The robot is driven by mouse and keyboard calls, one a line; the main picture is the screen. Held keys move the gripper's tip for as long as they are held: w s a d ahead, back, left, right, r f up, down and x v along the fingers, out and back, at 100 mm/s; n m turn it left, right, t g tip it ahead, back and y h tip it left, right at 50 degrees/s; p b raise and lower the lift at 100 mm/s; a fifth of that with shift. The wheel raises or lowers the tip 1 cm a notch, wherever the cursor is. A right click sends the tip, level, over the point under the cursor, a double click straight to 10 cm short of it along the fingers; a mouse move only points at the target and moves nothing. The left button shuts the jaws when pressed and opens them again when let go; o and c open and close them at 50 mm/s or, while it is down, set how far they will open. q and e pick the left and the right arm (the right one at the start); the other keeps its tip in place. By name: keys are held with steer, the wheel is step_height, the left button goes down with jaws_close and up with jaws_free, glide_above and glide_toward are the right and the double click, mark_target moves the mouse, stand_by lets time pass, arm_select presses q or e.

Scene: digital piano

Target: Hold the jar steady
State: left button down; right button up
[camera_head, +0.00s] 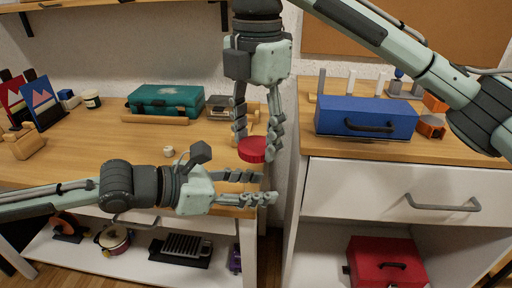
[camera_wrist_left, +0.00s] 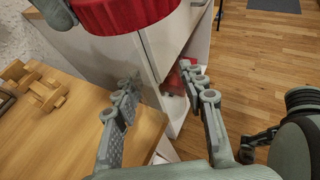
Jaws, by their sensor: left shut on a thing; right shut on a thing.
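A round red lid (camera_head: 253,149) is between the fingertips of my right gripper (camera_head: 257,140), which points straight down and is shut on it. The lid also shows large at the top of the left wrist view (camera_wrist_left: 120,14). My left gripper (camera_head: 258,188) lies level just below the lid, its fingers apart around the space under it. It is shut on the jar, but the jar's body hardly shows; only a faint curved edge below the lid hints at clear glass. Both grippers are in the air by the gap between the wooden table and the white cabinet.
The wooden table (camera_head: 110,140) bears a teal case (camera_head: 167,100), a small white cup (camera_head: 168,151) and a wooden piece (camera_head: 24,145). A blue toolbox (camera_head: 365,116) stands on the white cabinet (camera_head: 350,190). A red box (camera_head: 386,262) is below.

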steer(key=shift+r, duration=0.3)
steer(key=shift+f, duration=0.1)
